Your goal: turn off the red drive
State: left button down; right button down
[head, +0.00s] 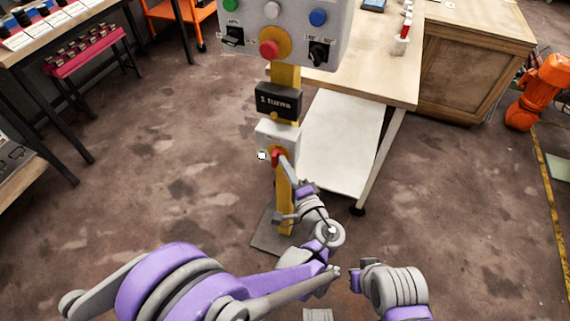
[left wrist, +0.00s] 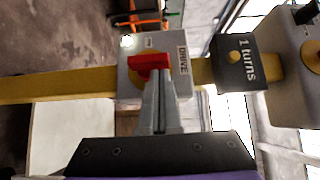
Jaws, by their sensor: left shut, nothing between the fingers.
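The red drive switch (head: 275,157) is a rotary handle on a light grey box (head: 268,134) on a yellow post. In the left wrist view the red handle (left wrist: 149,63) lies roughly along the post, on a yellow plate beside a "DRIVE" label (left wrist: 183,62). My left gripper (head: 283,161) is shut and empty, its tips right at the handle. In the left wrist view the closed fingers (left wrist: 158,75) overlap the handle's lower edge; I cannot tell whether they touch it.
A dark sign reading "1 turns" (head: 278,102) sits above the switch box. Higher up is a control panel (head: 340,10) with a red knob (head: 269,49) and several buttons.

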pick_arm(q)
jog(key=shift+r, duration=0.1)
jog(key=shift+a+r+n+g+p, duration=0.1)
jog(key=shift+n+g+p, duration=0.2)
jog(key=shift+p, duration=0.1)
jog(key=shift+r+p, duration=0.1)
jog(key=shift+p, duration=0.25)
